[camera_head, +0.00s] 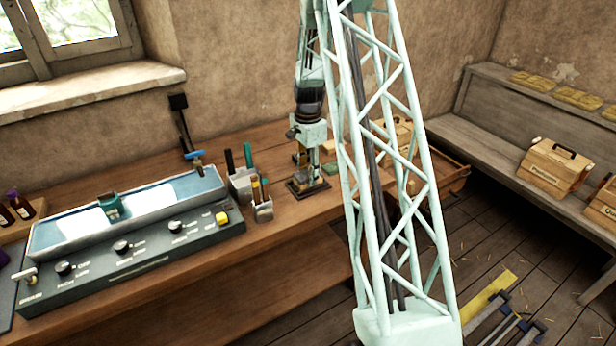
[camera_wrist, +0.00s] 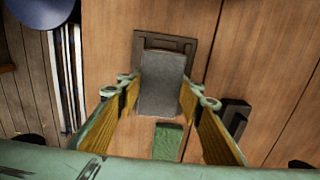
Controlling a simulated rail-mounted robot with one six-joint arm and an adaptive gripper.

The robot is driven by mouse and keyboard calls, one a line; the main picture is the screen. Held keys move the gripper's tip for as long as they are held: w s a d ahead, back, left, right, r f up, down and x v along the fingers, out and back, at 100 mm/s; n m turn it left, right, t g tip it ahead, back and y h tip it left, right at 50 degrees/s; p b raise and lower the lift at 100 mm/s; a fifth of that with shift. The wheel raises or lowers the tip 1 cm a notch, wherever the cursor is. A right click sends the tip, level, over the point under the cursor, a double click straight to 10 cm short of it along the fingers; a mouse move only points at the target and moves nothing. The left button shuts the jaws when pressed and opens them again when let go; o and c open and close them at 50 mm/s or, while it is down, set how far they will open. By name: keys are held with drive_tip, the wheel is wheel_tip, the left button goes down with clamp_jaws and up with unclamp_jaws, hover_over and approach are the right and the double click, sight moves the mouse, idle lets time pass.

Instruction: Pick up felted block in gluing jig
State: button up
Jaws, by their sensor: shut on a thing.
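The felted block (camera_wrist: 162,85) is a grey upright piece between the fingers of my gripper (camera_wrist: 160,92) in the wrist view. My gripper is shut on it, with a yellowish finger on each side. The dark gluing jig (camera_wrist: 190,44) shows behind the block on the wooden bench. In the head view my gripper (camera_head: 307,168) is low over the dark jig base (camera_head: 307,188). The block is too small there to make out clearly. I cannot tell whether the block touches the jig.
A green block (camera_wrist: 168,142) lies on the bench near the jig. Left of the jig stand a holder with pens (camera_head: 262,208) and a long control console (camera_head: 130,250). A wooden crate (camera_head: 455,178) is at the right. A bench with boxes (camera_head: 555,168) stands farther right.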

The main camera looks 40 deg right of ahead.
drive_tip(key=shift+r, duration=1.6)
drive_tip(key=shift+s+a, duration=0.5)
drive_tip(key=shift+s, duration=0.2)
drive_tip(key=s+a+r, duration=0.1)
drive_tip(key=s+a, duration=0.7)
drive_tip(key=s, duration=0.3)
drive_tip(key=shift+s+a, duration=0.15)
drive_tip(key=shift+s, duration=0.2)
drive_tip(key=shift+r, duration=0.1)
